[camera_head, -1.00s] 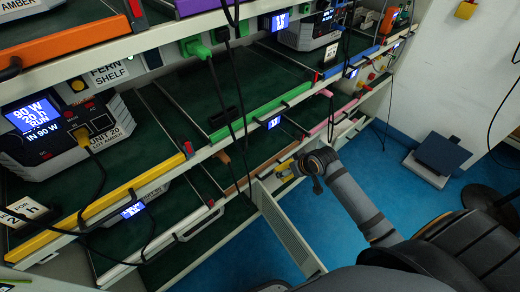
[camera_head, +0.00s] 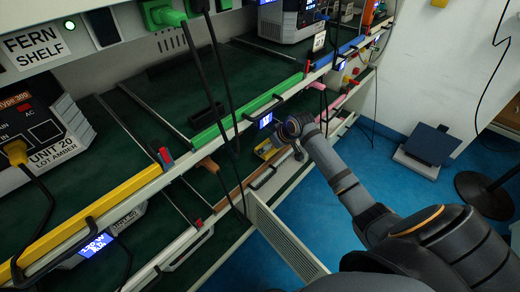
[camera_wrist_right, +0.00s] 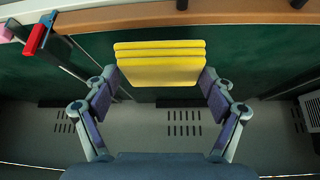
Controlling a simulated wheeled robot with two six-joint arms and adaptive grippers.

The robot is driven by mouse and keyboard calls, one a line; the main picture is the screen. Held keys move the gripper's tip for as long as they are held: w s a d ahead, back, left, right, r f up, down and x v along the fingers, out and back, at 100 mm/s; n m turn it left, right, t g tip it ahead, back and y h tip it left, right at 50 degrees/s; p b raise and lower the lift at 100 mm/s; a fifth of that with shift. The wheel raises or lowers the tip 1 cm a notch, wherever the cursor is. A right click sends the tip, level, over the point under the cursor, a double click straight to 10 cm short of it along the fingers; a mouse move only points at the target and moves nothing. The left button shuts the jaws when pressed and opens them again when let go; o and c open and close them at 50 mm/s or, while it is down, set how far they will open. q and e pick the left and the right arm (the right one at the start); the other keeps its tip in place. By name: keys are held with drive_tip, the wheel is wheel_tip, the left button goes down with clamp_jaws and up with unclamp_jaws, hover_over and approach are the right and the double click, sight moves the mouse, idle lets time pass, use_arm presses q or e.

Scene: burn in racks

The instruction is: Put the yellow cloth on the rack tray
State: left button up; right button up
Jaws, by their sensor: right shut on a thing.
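The yellow cloth (camera_wrist_right: 160,63) is a folded, layered block in the right wrist view. My right gripper (camera_wrist_right: 158,78) is shut on it, with one finger at each side. In the head view, the cloth (camera_head: 265,150) shows as a small yellow patch at my right gripper (camera_head: 284,140), by the rack's front edge. Dark green rack trays fill the shelves; one tray (camera_wrist_right: 265,52) with a brown front strip lies behind the cloth in the wrist view. I cannot tell whether the cloth touches it. My left gripper is not in view.
A green-edged tray (camera_head: 170,85) on the shelf above has a black block and hanging cables. A tester unit (camera_head: 45,125) stands at left behind a yellow strip (camera_head: 90,220). A pale vented panel (camera_head: 285,238) juts out below my right arm.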

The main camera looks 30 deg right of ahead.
sight(263, 143)
drive_tip(key=shift+w+a+f, duration=0.25)
drive_tip(key=shift+w+f, duration=0.1)
drive_tip(key=shift+w, duration=0.35)
drive_tip(key=shift+w+d+f, duration=0.1)
drive_tip(key=shift+w, duration=0.15)
drive_tip(key=shift+w+f, duration=0.2)
drive_tip(key=shift+w, duration=0.1)
drive_tip(key=shift+w+a+f+b, duration=0.25)
drive_tip(key=shift+w+f+b, duration=0.2)
drive_tip(key=shift+w, duration=0.1)
drive_tip(key=shift+w+a+f+b, duration=0.2)
drive_tip(key=shift+w+f+b, duration=0.1)
drive_tip(key=shift+w+f, duration=0.3)
drive_tip(key=shift+w, duration=0.1)
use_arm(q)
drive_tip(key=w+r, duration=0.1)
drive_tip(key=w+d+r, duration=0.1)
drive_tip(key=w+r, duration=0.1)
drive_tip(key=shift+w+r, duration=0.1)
